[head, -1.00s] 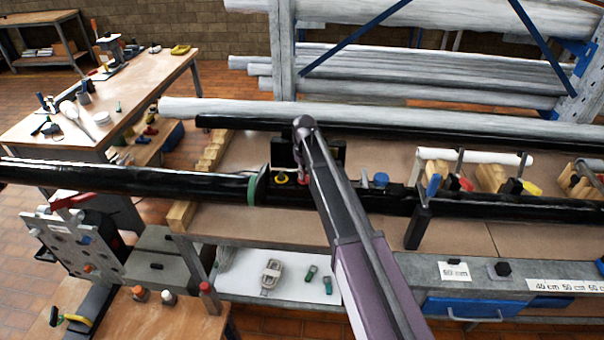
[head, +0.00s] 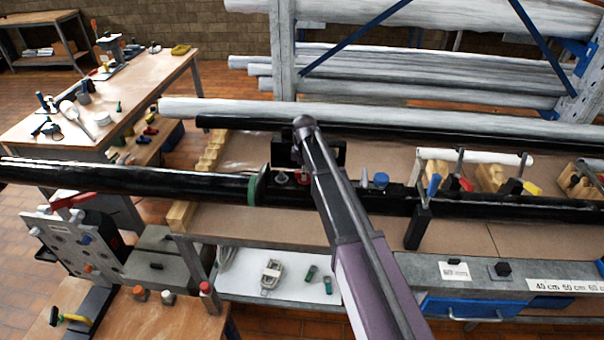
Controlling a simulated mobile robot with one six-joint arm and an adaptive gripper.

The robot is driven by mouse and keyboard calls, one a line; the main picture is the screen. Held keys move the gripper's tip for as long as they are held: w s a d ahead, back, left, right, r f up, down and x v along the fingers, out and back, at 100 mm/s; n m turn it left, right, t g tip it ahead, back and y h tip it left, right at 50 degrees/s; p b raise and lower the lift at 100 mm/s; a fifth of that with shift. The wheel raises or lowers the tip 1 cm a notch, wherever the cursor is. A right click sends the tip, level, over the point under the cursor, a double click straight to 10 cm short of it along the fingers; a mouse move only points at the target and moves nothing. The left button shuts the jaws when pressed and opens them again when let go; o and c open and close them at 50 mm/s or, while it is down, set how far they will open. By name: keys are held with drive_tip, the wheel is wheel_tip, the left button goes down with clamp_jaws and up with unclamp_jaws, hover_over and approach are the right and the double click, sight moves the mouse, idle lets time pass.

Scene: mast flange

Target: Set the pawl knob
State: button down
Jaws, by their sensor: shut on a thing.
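A black mast section with a green collar (head: 259,186) lies across the bench. Just right of the collar, a small round dark knob (head: 281,177) sits on its top, with a red part (head: 304,177) beside it. A grey peg (head: 364,175) and a blue knob (head: 381,180) stand further right. I cannot tell which of these is the pawl knob. My arm (head: 335,190) reaches up from the bottom and bends near the red part.
A black block (head: 283,150) shows behind the arm. A black clamp with a blue handle (head: 419,225) grips the mast to the right. A white shelf (head: 245,285) below holds a grey shackle (head: 271,274) and small green parts. Bare bench (head: 470,235) lies in front at right.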

idle(0.3)
drive_tip(key=c, duration=0.7)
unclamp_jaws()
drive_tip(key=shift+o, duration=0.3)
